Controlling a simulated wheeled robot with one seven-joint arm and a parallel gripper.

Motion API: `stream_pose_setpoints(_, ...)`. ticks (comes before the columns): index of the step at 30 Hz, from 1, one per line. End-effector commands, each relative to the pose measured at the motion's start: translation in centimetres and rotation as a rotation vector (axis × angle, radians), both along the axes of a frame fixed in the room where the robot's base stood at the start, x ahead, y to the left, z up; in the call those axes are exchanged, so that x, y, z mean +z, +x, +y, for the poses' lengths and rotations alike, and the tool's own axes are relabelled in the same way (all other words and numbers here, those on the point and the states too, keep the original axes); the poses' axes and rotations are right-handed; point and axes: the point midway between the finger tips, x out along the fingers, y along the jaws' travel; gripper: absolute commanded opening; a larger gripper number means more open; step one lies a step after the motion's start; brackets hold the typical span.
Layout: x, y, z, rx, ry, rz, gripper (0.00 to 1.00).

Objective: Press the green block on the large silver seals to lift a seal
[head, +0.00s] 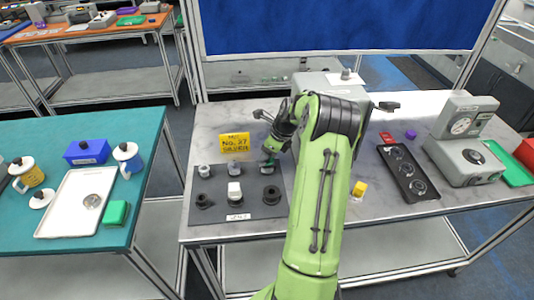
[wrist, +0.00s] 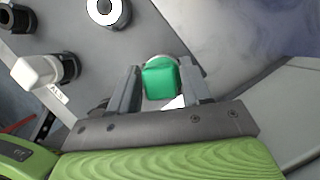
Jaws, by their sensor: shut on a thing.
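My gripper (wrist: 160,85) is shut on a green block (wrist: 161,80), which sits between its two fingers. The pale rim of a round silver piece (wrist: 165,58) shows just behind the block; the block hides most of it, and I cannot tell if they touch. In the head view the held green block (head: 268,161) is over the back right of a dark grey board (head: 220,212), partly hidden by the wrist. Silver round pieces stand on the board at the back left (head: 204,170) and back middle (head: 237,163). One silver ring with a dark centre (wrist: 104,8) shows in the wrist view.
A white block (head: 234,191) stands at the board's front middle, between black round pieces (head: 203,201) (head: 271,196). A black tray (head: 407,174) and grey scale (head: 468,150) are right. Another green block (head: 116,213) is on the teal table.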

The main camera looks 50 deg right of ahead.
Motion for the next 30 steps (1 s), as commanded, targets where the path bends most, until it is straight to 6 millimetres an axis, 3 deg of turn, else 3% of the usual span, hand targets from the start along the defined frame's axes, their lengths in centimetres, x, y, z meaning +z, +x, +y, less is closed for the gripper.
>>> stream_pose_setpoints(30, -1.1, 0.0, 0.0, 0.0, 0.0, 0.001, 0.11)
